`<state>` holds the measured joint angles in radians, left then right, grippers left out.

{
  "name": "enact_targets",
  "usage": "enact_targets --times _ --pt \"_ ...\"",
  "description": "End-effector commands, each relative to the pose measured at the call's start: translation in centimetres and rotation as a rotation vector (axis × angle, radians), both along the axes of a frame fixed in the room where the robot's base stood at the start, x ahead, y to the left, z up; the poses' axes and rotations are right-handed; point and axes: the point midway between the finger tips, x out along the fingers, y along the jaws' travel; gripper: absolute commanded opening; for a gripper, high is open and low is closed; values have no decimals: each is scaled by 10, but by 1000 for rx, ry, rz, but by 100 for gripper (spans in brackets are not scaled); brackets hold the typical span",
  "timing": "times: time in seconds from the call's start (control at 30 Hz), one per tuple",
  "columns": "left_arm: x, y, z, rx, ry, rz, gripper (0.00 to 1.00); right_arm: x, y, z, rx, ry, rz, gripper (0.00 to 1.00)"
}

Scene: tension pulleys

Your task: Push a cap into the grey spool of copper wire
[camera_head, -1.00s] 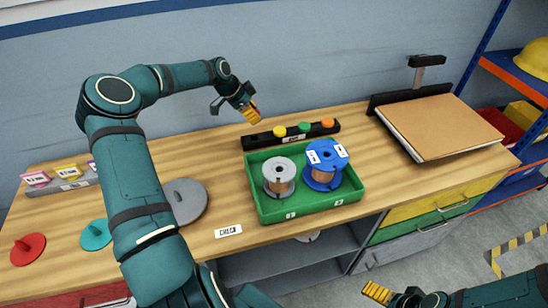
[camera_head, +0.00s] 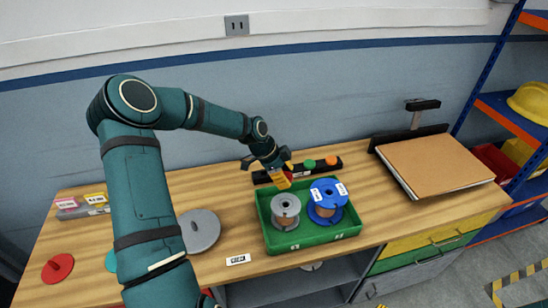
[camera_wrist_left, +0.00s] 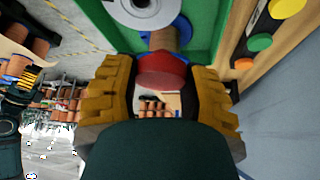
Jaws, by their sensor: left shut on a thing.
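The grey spool of copper wire (camera_head: 286,221) stands upright in the left part of the green tray (camera_head: 340,233). Its flange (camera_wrist_left: 143,10) shows at the top of the left wrist view, with the round hole facing up. My left gripper (camera_head: 284,181) is above the tray's back edge, just behind the grey spool and apart from it. It is shut on a red cap (camera_wrist_left: 161,72), which sits between the yellow fingertips in the wrist view. The cap's underside is hidden. My right gripper is out of view.
A blue spool (camera_head: 327,190) stands to the right in the tray. Behind is a black rack with a green cap (camera_head: 309,163) and an orange cap (camera_head: 331,160); a yellow cap (camera_wrist_left: 243,63) shows in the wrist view. A grey disc (camera_head: 201,231) lies left of the tray.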

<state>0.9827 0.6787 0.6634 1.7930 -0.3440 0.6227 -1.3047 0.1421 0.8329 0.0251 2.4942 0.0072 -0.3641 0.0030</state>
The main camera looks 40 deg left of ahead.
Motion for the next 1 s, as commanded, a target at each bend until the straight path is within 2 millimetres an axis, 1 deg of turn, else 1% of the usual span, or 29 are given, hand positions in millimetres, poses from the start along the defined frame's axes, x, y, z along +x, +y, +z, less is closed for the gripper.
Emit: enact_targets --times 0.03,0.1,0.2,0.33,0.57,1.0 --pt "-5 -7 8 0 3 -18 25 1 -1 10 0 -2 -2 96" --pt "-11 -14 9 0 4 -33 25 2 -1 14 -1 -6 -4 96" --pt "-15 -20 9 1 5 -46 25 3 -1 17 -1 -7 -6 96" --pt "-17 -21 6 0 6 -51 25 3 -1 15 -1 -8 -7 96" --pt "-17 -21 -7 0 5 -49 25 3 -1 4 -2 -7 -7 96" --pt "-17 -21 -46 0 5 -49 25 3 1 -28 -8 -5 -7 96"
